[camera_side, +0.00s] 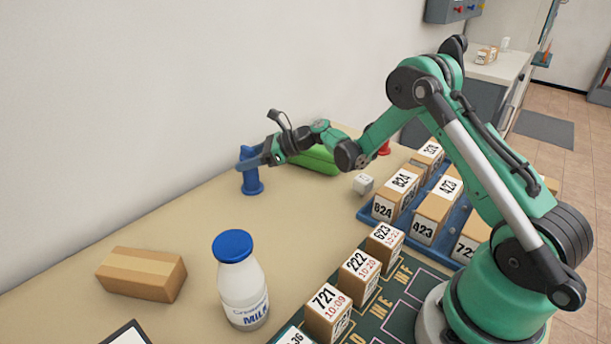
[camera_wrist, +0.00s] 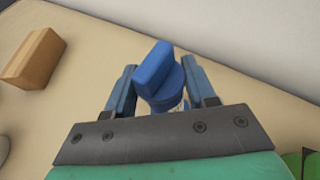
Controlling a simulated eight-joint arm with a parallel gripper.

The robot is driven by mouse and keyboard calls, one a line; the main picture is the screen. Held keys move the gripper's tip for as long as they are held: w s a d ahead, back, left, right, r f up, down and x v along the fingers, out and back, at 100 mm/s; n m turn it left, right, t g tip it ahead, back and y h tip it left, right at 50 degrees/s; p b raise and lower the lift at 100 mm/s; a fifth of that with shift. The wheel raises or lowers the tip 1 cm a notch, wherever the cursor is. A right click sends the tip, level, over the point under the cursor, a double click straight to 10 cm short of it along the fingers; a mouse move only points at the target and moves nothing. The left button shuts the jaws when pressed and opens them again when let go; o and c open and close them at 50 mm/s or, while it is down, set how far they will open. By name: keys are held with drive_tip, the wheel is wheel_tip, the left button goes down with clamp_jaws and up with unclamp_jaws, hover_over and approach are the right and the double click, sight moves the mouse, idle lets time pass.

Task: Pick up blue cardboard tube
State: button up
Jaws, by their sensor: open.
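The blue cardboard tube (camera_side: 252,177) stands upright on the table near the wall in the side view. It has a wider base and a wider top. In the wrist view the blue tube (camera_wrist: 160,76) lies between the two blue fingers of my gripper (camera_wrist: 162,90). My gripper (camera_side: 248,163) is open and reaches the tube at its upper part from the right in the side view. The fingers sit on either side of the tube. Part of the tube is hidden by my gripper, and I cannot tell whether a finger touches it.
A brown box (camera_side: 142,274) and a milk bottle (camera_side: 240,281) stand at the front left. A green object (camera_side: 316,159) lies behind my wrist, with a small white cube (camera_side: 363,184) nearby. Numbered boxes (camera_side: 329,311) and a blue tray (camera_side: 370,216) fill the right. The wall runs close behind the tube.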

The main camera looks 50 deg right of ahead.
clamp_jaws()
drive_tip(key=shift+r, duration=0.15)
